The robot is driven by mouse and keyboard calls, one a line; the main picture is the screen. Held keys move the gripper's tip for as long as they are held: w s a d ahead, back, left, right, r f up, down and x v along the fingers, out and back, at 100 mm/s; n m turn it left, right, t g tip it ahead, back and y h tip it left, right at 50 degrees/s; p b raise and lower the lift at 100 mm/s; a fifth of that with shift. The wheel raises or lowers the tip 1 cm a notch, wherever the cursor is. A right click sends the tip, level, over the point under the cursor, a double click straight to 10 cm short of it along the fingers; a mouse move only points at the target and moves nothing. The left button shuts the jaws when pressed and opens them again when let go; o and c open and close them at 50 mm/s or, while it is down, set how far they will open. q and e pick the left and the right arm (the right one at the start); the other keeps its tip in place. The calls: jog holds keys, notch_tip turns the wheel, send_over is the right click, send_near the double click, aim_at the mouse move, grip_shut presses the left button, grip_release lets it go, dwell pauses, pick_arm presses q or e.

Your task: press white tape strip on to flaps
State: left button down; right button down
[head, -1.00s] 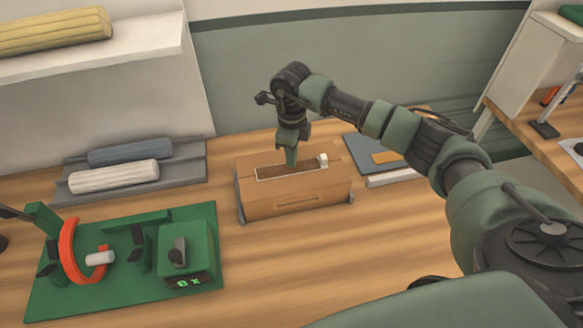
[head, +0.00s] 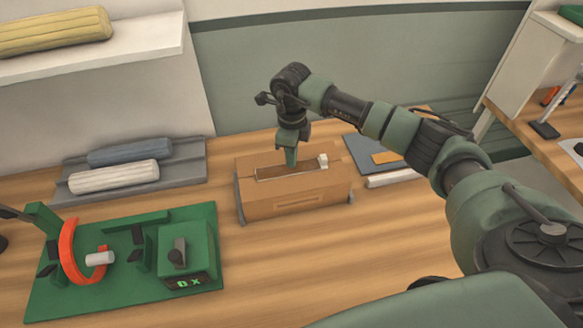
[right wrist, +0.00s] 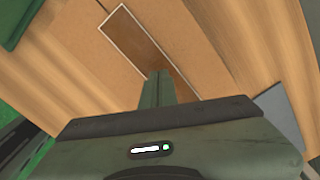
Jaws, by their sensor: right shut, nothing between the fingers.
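A brown cardboard box (head: 295,205) stands on the wooden table, its top flaps shut. On its top lies a long brown rectangle with a thin white outline (head: 262,179), which also shows in the right wrist view (right wrist: 122,27); I cannot tell whether this is the tape strip. A small white piece (head: 323,162) sits at its right end. My right gripper (head: 291,163) points down at the box top, shut and empty, with its tips over the outlined rectangle. In the right wrist view its fingers (right wrist: 156,84) cover the near part of that rectangle. Whether they touch it is unclear. My left gripper is out of view.
A green board with an orange ring (head: 70,250) and a small display lies front left. Grey and white rolls (head: 115,176) lie on a grey tray behind it. A flat blue-grey panel (head: 365,155) lies right of the box. The table front of the box is clear.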

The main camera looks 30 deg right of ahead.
jog(key=shift+f+b, duration=0.7)
jog(key=shift+f, duration=0.2)
dwell(0.5)
dwell(0.8)
jog(key=shift+r+p, duration=2)
jog(key=shift+r, duration=1.6)
jog(key=shift+f, duration=0.1)
